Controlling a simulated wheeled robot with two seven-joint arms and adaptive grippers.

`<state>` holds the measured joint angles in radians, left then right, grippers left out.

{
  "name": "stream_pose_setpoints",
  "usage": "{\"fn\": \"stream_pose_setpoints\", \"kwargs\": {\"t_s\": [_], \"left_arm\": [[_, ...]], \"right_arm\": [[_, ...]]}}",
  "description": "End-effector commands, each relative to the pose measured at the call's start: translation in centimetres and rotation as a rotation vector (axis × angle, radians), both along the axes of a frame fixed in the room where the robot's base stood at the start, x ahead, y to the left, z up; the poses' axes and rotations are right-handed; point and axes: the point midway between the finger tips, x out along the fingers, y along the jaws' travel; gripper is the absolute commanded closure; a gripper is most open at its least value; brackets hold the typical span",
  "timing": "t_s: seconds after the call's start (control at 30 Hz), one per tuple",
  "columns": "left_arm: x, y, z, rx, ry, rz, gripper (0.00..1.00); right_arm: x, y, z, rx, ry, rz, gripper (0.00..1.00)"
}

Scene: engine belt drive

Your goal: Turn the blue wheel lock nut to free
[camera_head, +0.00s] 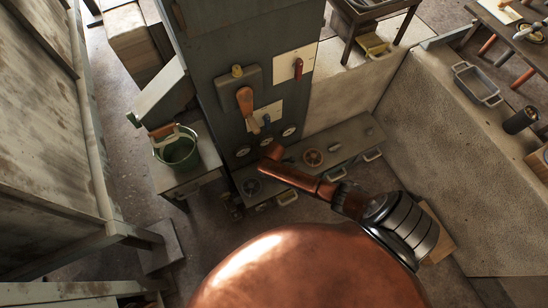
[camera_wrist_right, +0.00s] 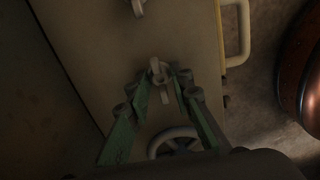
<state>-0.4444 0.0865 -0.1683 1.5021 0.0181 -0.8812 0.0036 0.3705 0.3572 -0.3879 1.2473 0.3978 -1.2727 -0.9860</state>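In the right wrist view, a pale wing-shaped lock nut (camera_wrist_right: 157,70) stands on a beige panel. The green fingers of my right gripper (camera_wrist_right: 162,82) are spread on either side of it; firm contact is not visible. A greyish spoked wheel (camera_wrist_right: 174,136) lies just below, partly hidden by the gripper. In the head view, a dark bluish wheel (camera_head: 251,187) sits at the left end of the low panel and an orange-brown wheel (camera_head: 313,158) further right. My copper right arm reaches to this panel and the gripper is hidden there. My left gripper is out of view.
A tall grey cabinet (camera_head: 225,60) with an orange lever (camera_head: 246,101), a red lever (camera_head: 298,69) and gauges rises behind the panel. A green bucket (camera_head: 178,154) stands left. In the wrist view are another knob (camera_wrist_right: 138,8) and a handle (camera_wrist_right: 243,35).

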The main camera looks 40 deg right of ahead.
Motion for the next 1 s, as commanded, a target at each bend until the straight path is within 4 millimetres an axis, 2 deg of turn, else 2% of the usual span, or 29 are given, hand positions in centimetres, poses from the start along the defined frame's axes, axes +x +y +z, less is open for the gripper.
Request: {"fn": "stream_pose_setpoints", "kwargs": {"t_s": [0.27,0.67,1.0], "left_arm": [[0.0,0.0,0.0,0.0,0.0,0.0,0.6],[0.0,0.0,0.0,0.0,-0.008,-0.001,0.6],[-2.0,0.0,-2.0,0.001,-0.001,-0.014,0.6]], "right_arm": [[0.0,0.0,0.0,0.0,0.0,0.0,1.0],[0.0,-0.1,0.1,-0.002,0.0,0.033,1.0],[0.1,-0.2,0.2,-0.004,-0.001,0.245,1.0]]}}
